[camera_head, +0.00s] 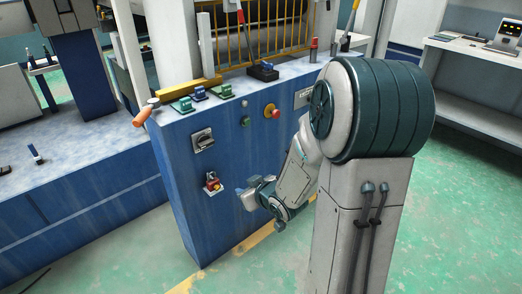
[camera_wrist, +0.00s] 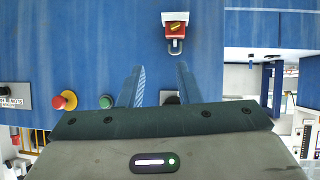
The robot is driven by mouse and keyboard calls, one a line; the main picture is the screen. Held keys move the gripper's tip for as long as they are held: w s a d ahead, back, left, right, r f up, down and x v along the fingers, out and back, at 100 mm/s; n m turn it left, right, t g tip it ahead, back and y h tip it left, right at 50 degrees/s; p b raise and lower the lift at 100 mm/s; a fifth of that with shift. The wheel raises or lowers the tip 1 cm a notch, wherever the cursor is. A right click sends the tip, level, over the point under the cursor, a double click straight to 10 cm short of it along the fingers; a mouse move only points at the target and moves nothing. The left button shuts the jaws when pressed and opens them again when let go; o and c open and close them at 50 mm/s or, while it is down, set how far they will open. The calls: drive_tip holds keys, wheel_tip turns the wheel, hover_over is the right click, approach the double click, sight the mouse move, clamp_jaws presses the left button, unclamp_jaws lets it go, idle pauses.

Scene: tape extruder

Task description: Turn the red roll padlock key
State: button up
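The red roll padlock (camera_head: 212,186) sits on the blue front panel, below the black rotary switch (camera_head: 203,140). In the wrist view the padlock (camera_wrist: 175,46) is at the top, with its yellow key (camera_wrist: 176,27) on a red and white body. My gripper (camera_head: 246,196) is to the right of the padlock in the head view and apart from it. In the wrist view my gripper (camera_wrist: 160,67) is open, with two separated fingers and nothing between them. The padlock lies beyond the fingertips.
A red emergency button (camera_head: 272,111) and a green button (camera_head: 246,122) are on the panel's upper part. An orange handle (camera_head: 142,116) sticks out at the left corner. The panel face around the padlock is bare, and green floor (camera_head: 475,205) is open at the right.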

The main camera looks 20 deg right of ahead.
drive_tip(key=s+d+r+m+g+h+p, duration=0.1)
drive_tip(key=s+r+p, duration=0.1)
drive_tip(key=r+p, duration=0.2)
drive_tip(key=s+d+r+g+h+p, duration=0.1)
drive_tip(key=s+r+h+p, duration=0.1)
drive_tip(key=r+p, duration=0.3)
drive_tip(key=shift+s+r+m+g+h, duration=0.3)
drive_tip(key=shift+s+r+m+g, duration=0.1)
drive_tip(key=shift+r, duration=1.8)
drive_tip(key=s+a+r+m+g+p, duration=0.1)
drive_tip(key=s+a+r+g+p, duration=0.1)
drive_tip(key=s+r+p, duration=0.6)
drive_tip(key=s+a+r+m+g+p, duration=0.1)
drive_tip(key=s+a+r+g+p, duration=0.2)
drive_tip(key=s+r+p, duration=0.6)
wheel_tip(320, 180, up, 8)
drive_tip(key=shift+f+g+y+p, duration=0.2)
drive_tip(key=shift+g+y+p, duration=0.15)
drive_tip(key=shift+p, duration=0.35)
